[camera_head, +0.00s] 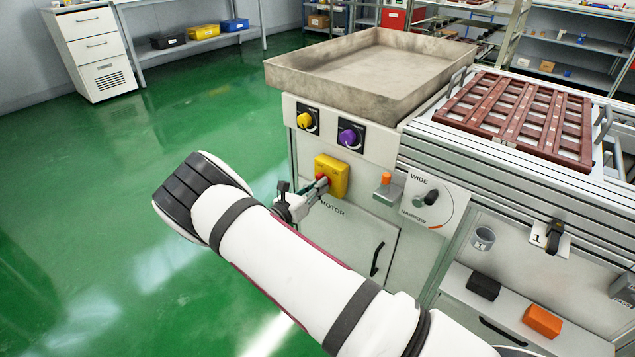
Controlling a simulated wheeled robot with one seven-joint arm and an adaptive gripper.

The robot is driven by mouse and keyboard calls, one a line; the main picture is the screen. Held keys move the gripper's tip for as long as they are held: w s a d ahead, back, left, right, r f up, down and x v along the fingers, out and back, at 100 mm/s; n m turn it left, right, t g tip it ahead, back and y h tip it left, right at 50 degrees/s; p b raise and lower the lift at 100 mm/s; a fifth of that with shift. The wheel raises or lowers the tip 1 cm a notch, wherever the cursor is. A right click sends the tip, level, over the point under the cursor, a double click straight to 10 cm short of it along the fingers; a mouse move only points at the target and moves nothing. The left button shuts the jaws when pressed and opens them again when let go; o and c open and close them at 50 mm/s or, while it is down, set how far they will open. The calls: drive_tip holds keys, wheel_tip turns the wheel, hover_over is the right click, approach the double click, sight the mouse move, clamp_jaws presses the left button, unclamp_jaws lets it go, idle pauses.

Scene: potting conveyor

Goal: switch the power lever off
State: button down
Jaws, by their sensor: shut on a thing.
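A yellow switch box (334,173) is fixed to the front panel of the machine, above the label MOTOR. A red part, seemingly the power lever (321,179), shows at its lower left side. My gripper (319,186) is at the box's left side, shut on the lever. The fingers and my wrist cover part of the lever, so its exact angle cannot be told.
A yellow knob (304,120) and a purple knob (348,137) sit above the box. An orange button (386,178) and a WIDE/NARROW dial (430,197) are to its right. A cabinet door with a black handle (377,258) is below. Green floor (130,200) is open at left.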

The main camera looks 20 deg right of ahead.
drive_tip(key=shift+a+f+n+p, duration=0.1)
drive_tip(key=shift+n+p, duration=0.5)
drive_tip(key=shift+n, duration=1.7)
drive_tip(key=c, duration=1.6)
unclamp_jaws()
drive_tip(key=shift+o, duration=0.2)
drive_tip(key=shift+a, duration=0.1)
drive_tip(key=v, duration=1.1)
drive_tip(key=shift+s+a, duration=0.25)
drive_tip(key=shift+a, duration=0.05)
